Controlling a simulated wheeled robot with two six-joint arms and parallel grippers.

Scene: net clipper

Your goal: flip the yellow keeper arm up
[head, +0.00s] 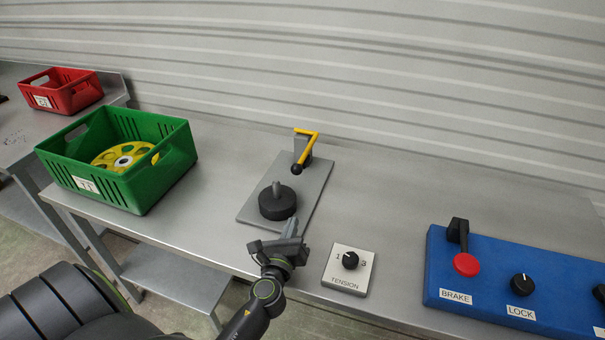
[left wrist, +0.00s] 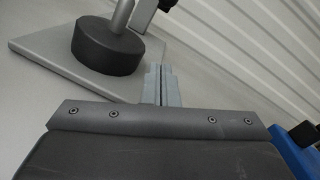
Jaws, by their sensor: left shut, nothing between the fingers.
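The yellow keeper arm (head: 308,150) is a bent yellow bar on a grey bracket at the back of a grey plate (head: 318,185). Its lower end carries a black ball (head: 297,169) and hangs toward the front of the plate. A black round hub (head: 277,203) with a grey post sits on the plate in front of it; the hub also shows in the left wrist view (left wrist: 108,48). My left gripper (head: 291,226) is shut and empty, just in front of the plate and hub, apart from the keeper arm. Its closed fingertips (left wrist: 161,72) show in the left wrist view.
A tension dial box (head: 347,283) stands right of my left gripper. A blue panel (head: 440,270) with a red brake lever (head: 466,264) and lock knob (head: 521,284) is at the right. A green crate (head: 140,190) holding a yellow wheel (head: 122,158) stands left; a red crate (head: 75,98) is farther back.

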